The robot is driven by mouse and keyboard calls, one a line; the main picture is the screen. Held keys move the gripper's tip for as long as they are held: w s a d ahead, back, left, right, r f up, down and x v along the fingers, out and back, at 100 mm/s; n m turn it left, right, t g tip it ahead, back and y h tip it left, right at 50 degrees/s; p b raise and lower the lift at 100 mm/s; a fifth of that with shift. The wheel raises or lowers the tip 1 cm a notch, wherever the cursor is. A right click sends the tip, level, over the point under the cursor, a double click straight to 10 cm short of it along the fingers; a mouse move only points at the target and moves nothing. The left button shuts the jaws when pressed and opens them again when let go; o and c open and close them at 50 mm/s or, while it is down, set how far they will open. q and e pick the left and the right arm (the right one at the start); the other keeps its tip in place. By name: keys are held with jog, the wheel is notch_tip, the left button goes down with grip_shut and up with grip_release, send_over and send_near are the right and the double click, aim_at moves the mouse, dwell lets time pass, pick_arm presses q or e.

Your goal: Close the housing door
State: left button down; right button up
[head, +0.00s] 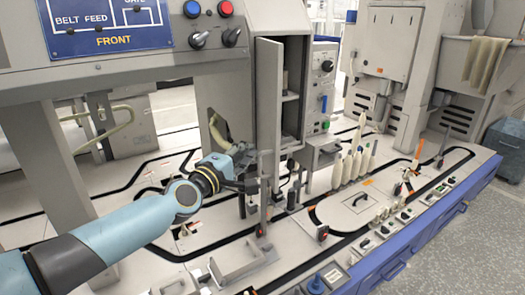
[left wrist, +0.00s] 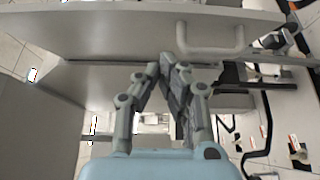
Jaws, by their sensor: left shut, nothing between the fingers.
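The grey housing door (head: 268,95) stands open on the tall cabinet (head: 233,80) in the head view. The cabinet's shelves (head: 290,105) show to the right of the door panel. In the left wrist view the shut fingers (left wrist: 170,62) point at a large grey panel with a light bar handle (left wrist: 210,40). I cannot tell whether the fingertips touch the panel. My right gripper is not in view.
Pale upright bobbins (head: 350,165) stand on the bench right of the cabinet. A black track loops over the bench (head: 350,210). A control box (head: 322,90) sits beside the cabinet. A blue panel (head: 105,22) hangs upper left.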

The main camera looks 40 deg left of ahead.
aim_at(272, 140)
pick_arm(q)
jog(key=w+d, duration=0.2)
jog(key=w, duration=0.1)
jog(key=shift+w+d, duration=0.2)
jog(key=shift+w, duration=0.05)
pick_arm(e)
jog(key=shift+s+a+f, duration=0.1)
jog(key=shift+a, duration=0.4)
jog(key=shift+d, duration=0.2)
